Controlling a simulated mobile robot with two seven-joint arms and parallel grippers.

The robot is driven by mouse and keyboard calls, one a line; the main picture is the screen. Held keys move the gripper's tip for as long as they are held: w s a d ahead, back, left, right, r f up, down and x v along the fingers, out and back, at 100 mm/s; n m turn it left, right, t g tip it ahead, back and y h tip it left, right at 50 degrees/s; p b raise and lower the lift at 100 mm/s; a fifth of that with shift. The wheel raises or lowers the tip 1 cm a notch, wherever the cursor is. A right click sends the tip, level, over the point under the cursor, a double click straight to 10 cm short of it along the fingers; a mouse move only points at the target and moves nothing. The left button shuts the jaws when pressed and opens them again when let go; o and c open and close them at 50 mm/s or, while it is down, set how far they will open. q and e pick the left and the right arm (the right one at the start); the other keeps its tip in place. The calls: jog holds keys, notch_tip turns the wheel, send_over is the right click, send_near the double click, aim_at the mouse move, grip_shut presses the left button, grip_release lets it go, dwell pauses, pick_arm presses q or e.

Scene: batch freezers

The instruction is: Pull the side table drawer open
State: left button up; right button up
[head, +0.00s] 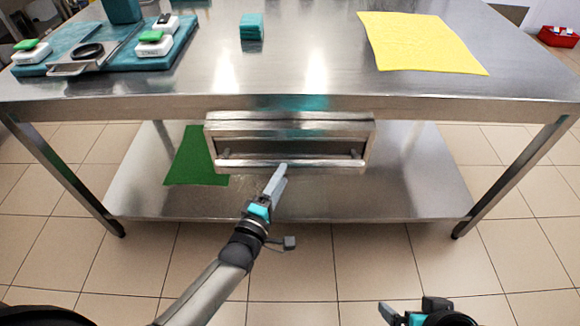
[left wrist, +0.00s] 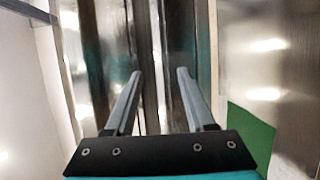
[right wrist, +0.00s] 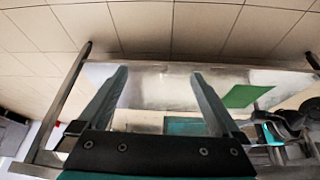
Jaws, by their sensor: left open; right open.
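The steel drawer (head: 290,130) hangs under the front edge of the table (head: 310,85). I see no clear opening into it. Its long horizontal bar handle (head: 330,163) runs across the front on two posts. My left gripper (head: 281,170) is at the middle of the handle, its fingers overlapping the bar in the head view. In the left wrist view, the open fingers (left wrist: 159,72) point at the drawer front, with the bar running between or just beyond them; contact cannot be told. My right gripper (head: 386,311) is open and empty, low and away from the drawer.
A lower shelf (head: 400,195) holds a green mat (head: 197,158). On the tabletop are a teal tray (head: 178,48) with devices, a teal block (head: 251,27) and a yellow cloth (head: 420,42). The tiled floor in front is clear.

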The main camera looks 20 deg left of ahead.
aim_at(289, 165)
pick_arm(q)
jog(key=w, duration=0.2)
jog(key=w+b, duration=0.1)
jog(key=shift+w+d, duration=0.2)
jog(key=shift+w, duration=0.2)
jog(key=shift+w+d+b, duration=0.15)
jog(key=shift+w+b, duration=0.4)
jog(key=shift+w, duration=0.55)
pick_arm(e)
jog(key=w+a+t+y, duration=0.2)
jog(key=w+a+t, duration=0.2)
jog(key=a, duration=0.1)
jog(key=shift+w+f, duration=0.15)
jog(key=shift+f, duration=0.05)
jog(key=shift+a, duration=0.1)
pick_arm(q)
grip_shut()
